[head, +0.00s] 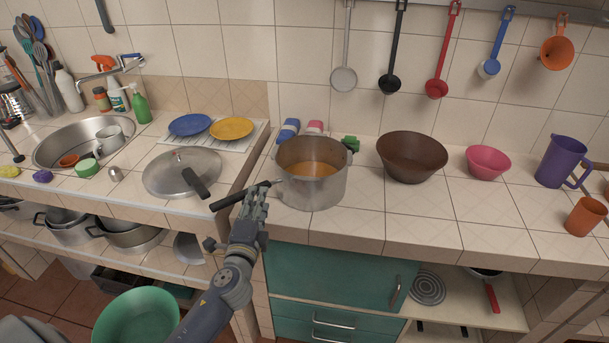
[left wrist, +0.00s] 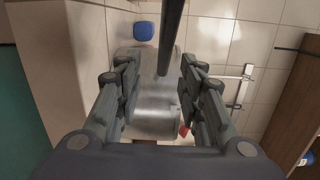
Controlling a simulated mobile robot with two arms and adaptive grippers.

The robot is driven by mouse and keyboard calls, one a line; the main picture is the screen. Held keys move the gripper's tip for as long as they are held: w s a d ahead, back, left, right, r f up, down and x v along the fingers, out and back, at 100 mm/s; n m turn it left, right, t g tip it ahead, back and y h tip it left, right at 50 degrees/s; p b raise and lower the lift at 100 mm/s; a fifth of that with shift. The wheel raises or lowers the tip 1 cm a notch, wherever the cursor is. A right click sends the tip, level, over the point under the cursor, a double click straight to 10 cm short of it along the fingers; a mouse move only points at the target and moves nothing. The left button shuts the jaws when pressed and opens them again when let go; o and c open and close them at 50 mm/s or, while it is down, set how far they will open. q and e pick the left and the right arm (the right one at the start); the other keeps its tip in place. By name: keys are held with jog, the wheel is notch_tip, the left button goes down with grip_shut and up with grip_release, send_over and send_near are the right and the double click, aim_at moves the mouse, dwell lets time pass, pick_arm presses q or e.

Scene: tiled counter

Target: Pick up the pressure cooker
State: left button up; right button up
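The pressure cooker (head: 313,190) is a silver metal pot without a lid on it, standing upright on the counter. An orange-brown content shows inside. Its long black handle (head: 228,200) points left over the counter's gap edge. My left gripper (head: 255,204) is at this handle, just left of the pot. In the left wrist view the fingers (left wrist: 157,75) are spread apart, with the dark handle (left wrist: 171,35) showing between them and clear space beside it. The metal pot (left wrist: 153,107) shows behind. I cannot tell whether a finger touches the handle. My right gripper is not in view.
A metal lid (head: 182,172) with a black handle lies on the left counter. Blue (head: 190,124) and yellow (head: 231,128) plates sit behind it. A brown bowl (head: 411,158) stands close right of the cooker, then a pink bowl (head: 488,162). The counter front right of the cooker is clear.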

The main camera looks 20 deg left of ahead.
aim_at(262, 182)
pick_arm(q)
jog(key=shift+p+x, duration=0.3)
jog(key=shift+x, duration=0.85)
jog(key=x, duration=0.2)
jog(key=p+x, duration=0.1)
jog(key=shift+w+a+r, duration=0.1)
jog(key=shift+w+r, duration=0.1)
jog(key=shift+r, duration=0.1)
jog(key=shift+w+a+f, duration=0.15)
jog(key=shift+w, duration=0.3)
grip_shut()
jog(key=shift+r, duration=0.4)
jog(key=shift+w+f, duration=0.1)
